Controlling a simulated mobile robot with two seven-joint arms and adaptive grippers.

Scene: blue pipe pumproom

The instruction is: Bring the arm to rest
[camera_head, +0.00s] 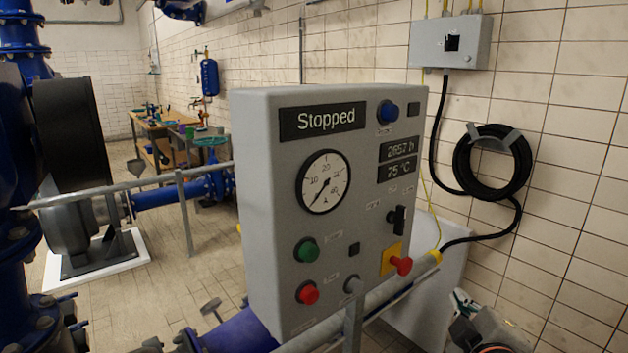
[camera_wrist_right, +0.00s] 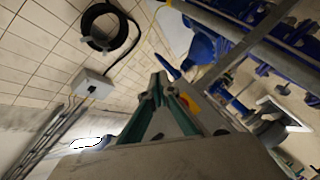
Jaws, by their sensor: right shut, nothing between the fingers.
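My right gripper (camera_head: 461,298) shows at the lower right of the head view, to the right of the grey control box and apart from it. In the right wrist view its two green-edged fingers (camera_wrist_right: 159,82) meet at the tips with nothing between them. The control box (camera_head: 262,200) has a display reading "Stopped" (camera_head: 322,121), a round gauge (camera_head: 324,182), a green button (camera_head: 306,250), a red button (camera_head: 307,292), a blue button (camera_head: 388,111), a black switch (camera_head: 397,219) and a red knob (camera_head: 401,265) on a yellow plate. My left gripper is not in view.
A grey railing (camera_head: 130,186) runs up to the box and continues below it. A coiled black hose (camera_head: 461,168) and a grey wall box (camera_head: 449,42) are on the tiled wall. Blue pipes and a pump (camera_head: 66,218) stand at left; a workbench (camera_head: 160,125) is behind.

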